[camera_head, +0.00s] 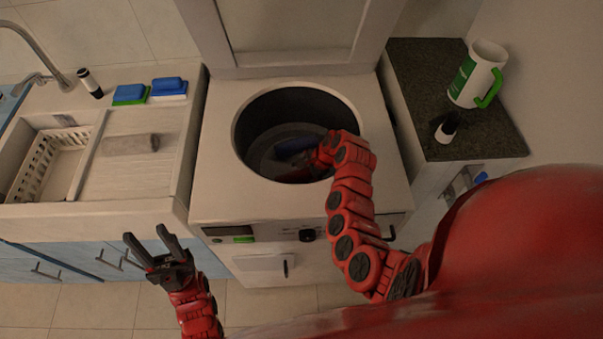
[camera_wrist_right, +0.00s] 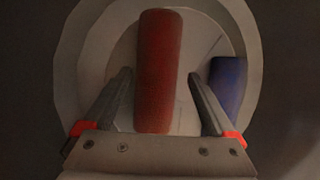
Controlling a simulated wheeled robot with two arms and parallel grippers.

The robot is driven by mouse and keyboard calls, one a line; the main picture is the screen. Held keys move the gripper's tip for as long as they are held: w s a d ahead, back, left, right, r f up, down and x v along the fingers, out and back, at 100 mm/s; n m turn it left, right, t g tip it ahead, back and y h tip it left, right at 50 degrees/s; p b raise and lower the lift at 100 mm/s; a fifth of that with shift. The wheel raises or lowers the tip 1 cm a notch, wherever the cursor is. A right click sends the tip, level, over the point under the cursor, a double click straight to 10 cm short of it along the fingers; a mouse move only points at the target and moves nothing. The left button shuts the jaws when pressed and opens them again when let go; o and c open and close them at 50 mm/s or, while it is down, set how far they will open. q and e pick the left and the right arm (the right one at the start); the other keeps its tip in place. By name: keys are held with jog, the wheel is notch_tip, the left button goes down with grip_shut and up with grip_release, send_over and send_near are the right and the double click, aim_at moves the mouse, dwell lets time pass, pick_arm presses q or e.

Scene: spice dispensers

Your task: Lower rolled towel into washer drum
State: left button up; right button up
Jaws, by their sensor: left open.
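The washer drum (camera_head: 262,150) is open at the top, and my right gripper (camera_head: 316,160) reaches down into it. In the right wrist view, a red rolled towel (camera_wrist_right: 158,70) stands between the right gripper's spread fingers (camera_wrist_right: 158,78), with a gap on each side. I cannot tell whether it rests on the drum floor. A blue roll (camera_wrist_right: 227,90) lies to its right in the drum and shows in the head view (camera_head: 298,145). A grey rolled towel (camera_head: 130,145) lies on the left counter. My left gripper (camera_head: 152,243) is open and empty in front of the counter.
The washer lid (camera_head: 290,30) stands raised behind the opening. A white basket (camera_head: 45,160), blue and green sponges (camera_head: 130,94) and a dark-capped bottle (camera_head: 90,83) are on the left. A white-green jug (camera_head: 478,75) and a small bottle (camera_head: 446,128) stand on the dark right counter.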

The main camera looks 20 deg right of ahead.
jog(key=shift+o, duration=0.3)
jog(key=shift+r, duration=0.1)
jog(key=shift+d+r, duration=0.15)
jog(key=b+v, duration=0.1)
jog(key=v, duration=0.4)
jog(key=shift+d+r+b, duration=0.15)
jog(key=shift+b, duration=0.25)
jog(key=shift+v, duration=0.8)
jog(key=shift+s, duration=0.1)
